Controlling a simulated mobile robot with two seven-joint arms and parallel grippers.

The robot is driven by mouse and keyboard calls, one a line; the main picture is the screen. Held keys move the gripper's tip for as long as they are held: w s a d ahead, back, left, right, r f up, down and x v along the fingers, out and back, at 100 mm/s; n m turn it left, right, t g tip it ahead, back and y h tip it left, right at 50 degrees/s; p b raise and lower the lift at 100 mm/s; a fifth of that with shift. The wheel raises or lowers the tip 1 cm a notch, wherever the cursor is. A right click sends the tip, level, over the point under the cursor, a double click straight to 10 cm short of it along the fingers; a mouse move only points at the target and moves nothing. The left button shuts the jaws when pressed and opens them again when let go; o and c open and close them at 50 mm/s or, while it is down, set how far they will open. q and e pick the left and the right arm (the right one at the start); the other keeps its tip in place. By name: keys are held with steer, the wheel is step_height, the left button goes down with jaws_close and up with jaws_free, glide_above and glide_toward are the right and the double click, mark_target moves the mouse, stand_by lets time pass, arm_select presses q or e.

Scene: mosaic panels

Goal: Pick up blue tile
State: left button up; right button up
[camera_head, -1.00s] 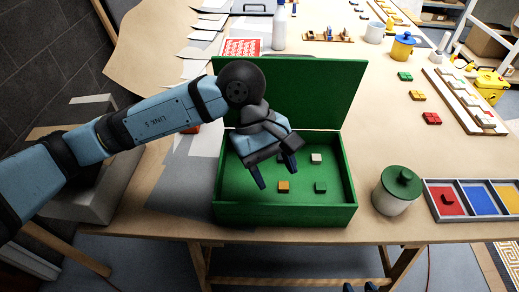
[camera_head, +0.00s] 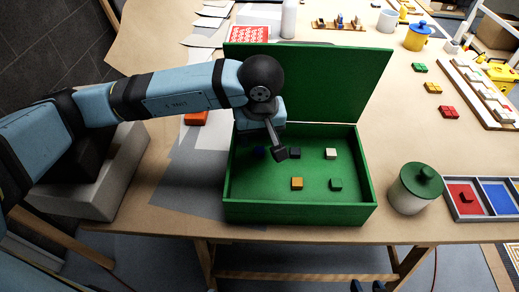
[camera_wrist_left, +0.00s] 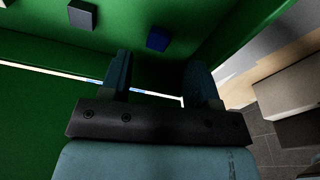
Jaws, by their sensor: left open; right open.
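The blue tile (camera_head: 259,152) lies in the back left corner of the open green box (camera_head: 300,213). It also shows in the left wrist view (camera_wrist_left: 158,39), beyond the gap between the fingers. My left gripper (camera_head: 275,140) is over the back left part of the box, close to the blue tile. Its fingers are apart and empty in the left wrist view (camera_wrist_left: 160,72). My right gripper (camera_head: 367,287) shows only as two dark tips, apart, at the bottom edge of the head view.
A dark tile (camera_head: 295,153), white tile (camera_head: 330,153), orange tile (camera_head: 297,184) and green tile (camera_head: 336,184) lie in the box. The raised lid (camera_head: 320,85) stands behind. A green-lidded jar (camera_head: 415,190) and a tray (camera_head: 452,203) with coloured compartments stand right.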

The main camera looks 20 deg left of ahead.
mark_target(260, 150)
arm_select(q)
steer(key=f, duration=0.4)
steer(key=shift+w+a+f, duration=0.1)
steer(key=shift+w+f, duration=0.2)
steer(key=shift+w, duration=0.1)
steer(key=c, duration=1)
